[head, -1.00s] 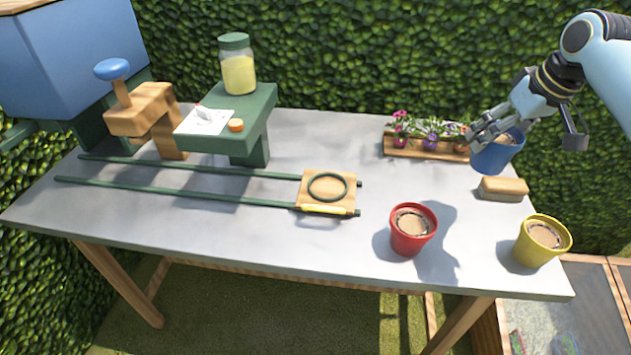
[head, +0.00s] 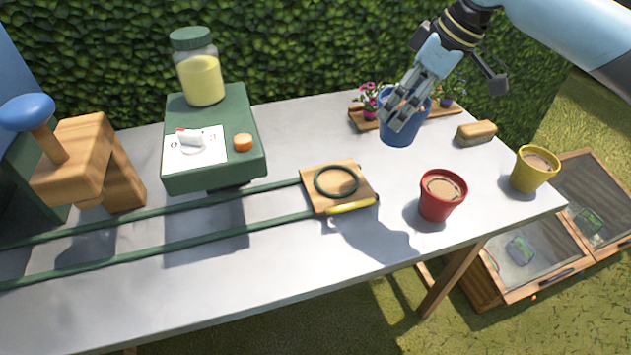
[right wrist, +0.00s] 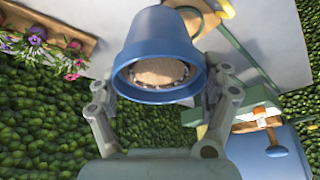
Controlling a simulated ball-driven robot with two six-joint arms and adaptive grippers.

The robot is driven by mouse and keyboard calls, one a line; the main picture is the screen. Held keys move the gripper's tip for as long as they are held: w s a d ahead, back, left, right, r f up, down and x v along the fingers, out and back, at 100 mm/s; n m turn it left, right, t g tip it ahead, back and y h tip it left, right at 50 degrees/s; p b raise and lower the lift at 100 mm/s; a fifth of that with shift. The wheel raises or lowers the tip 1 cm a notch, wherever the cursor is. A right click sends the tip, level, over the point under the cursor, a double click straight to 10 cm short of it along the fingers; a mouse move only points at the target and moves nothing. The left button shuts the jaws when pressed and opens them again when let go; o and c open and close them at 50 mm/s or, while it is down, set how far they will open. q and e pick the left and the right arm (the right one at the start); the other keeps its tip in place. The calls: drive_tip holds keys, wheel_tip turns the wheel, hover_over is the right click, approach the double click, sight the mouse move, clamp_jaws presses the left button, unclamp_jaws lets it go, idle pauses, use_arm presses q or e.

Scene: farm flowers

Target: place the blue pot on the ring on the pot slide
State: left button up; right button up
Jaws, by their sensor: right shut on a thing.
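The blue pot (head: 396,132), filled with soil, hangs above the table in my right gripper (head: 404,104). The gripper is shut on it near its rim, and the right wrist view shows the blue pot (right wrist: 160,50) between the two fingers (right wrist: 168,95). The pot slide is a wooden plate (head: 313,205) on two green rails, with a dark green ring (head: 337,181) on top and a yellow handle (head: 351,207) at its front edge. The ring is empty. The pot is up and to the right of it. My left gripper is not in view.
A red pot (head: 441,206) stands right of the slide, a yellow pot (head: 534,173) at the right edge. A flower tray (head: 362,122) and a sponge-like block (head: 476,133) lie behind. A green stand (head: 213,170) with a jar (head: 200,75) stands left.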

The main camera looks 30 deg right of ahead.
drive_tip(key=shift+s+d+f, duration=0.3)
drive_tip(key=shift+f, duration=0.25)
hover_over(336, 182)
wheel_tip(336, 182, down, 7)
wheel_tip(336, 182, down, 3)
drive_tip(key=shift+f, duration=0.2)
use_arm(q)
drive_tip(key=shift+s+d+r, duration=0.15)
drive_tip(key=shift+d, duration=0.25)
use_arm(e)
drive_tip(key=shift+f, duration=0.15)
drive_tip(key=shift+f, duration=0.15)
drive_tip(key=o, duration=1.6)
